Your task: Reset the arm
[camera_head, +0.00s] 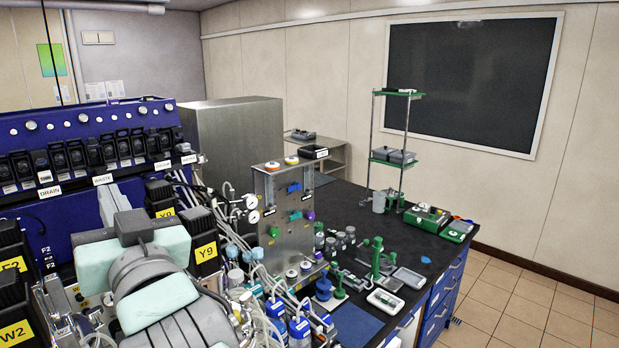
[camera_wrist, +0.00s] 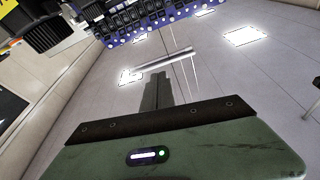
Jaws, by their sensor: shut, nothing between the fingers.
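My gripper (camera_wrist: 156,76) shows in the wrist view. Its two dark fingers are together and nothing is between them. The grey-green gripper body (camera_wrist: 200,145) with a small lit indicator fills the bottom of that view. The fingers point into open space, toward a pale panelled surface with bright lights. In the head view my arm (camera_head: 150,275), with pale green pads, rises at the lower left in front of the bioreactor equipment. My fingers cannot be made out there.
A blue panel (camera_head: 60,221) with rows of black valves stands at the left; such a panel shows at the top of the wrist view (camera_wrist: 165,12). Tubing, a metal panel (camera_head: 273,222) and bottles crowd the bench beside my arm. A green-shelved rack (camera_head: 404,92) stands farther back.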

